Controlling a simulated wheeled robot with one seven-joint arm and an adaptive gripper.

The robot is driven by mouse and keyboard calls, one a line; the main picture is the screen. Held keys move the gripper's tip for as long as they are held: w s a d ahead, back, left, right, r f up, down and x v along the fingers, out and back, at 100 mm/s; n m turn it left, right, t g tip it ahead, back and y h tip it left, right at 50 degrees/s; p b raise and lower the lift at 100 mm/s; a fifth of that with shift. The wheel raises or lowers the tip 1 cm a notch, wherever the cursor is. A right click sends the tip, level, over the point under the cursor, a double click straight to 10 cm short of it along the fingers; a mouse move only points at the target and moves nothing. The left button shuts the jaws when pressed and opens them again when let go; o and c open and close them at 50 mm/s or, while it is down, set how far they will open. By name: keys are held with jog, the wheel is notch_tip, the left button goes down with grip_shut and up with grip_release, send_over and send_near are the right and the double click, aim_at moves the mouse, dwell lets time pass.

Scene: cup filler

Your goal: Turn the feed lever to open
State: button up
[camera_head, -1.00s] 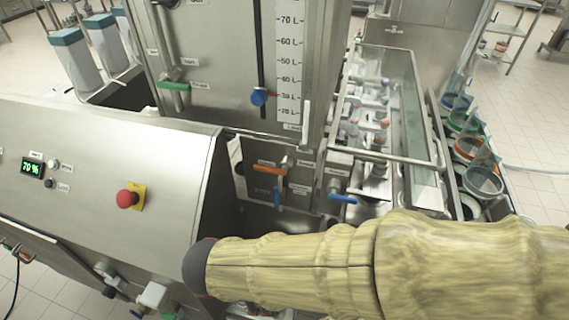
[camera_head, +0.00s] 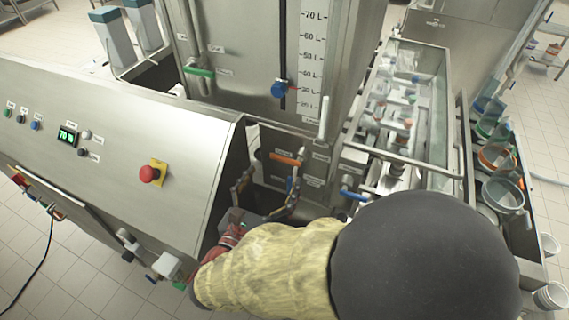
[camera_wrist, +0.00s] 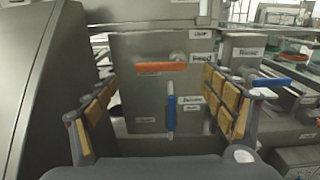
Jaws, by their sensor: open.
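An orange lever (camera_wrist: 161,67) lies level on the grey valve panel, just left of a label reading "Feed" (camera_wrist: 201,59) in the wrist view. In the head view the orange lever (camera_head: 286,159) shows between my fingers. A blue lever (camera_wrist: 171,103) hangs straight down below the orange one. My gripper (camera_wrist: 161,85) is open and faces the panel. Its two padded fingers stand left and right of the levers, with nothing between them in its hold. In the head view my gripper (camera_head: 269,178) is partly hidden by my arm.
A second blue lever (camera_wrist: 259,82) sits right of my right finger. The sloped control cabinet (camera_head: 110,140) with a red stop button (camera_head: 149,174) stands close on the left. The tall tank (camera_head: 250,60) rises behind, and a glass-sided cup line (camera_head: 425,120) runs right.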

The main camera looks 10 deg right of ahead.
aim_at(284, 161)
jog(key=shift+b+x, duration=0.45)
jog(key=shift+x, duration=2.5)
jog(key=shift+c, duration=0.8)
jog(key=c, duration=1.5)
jog(key=shift+c, duration=0.3)
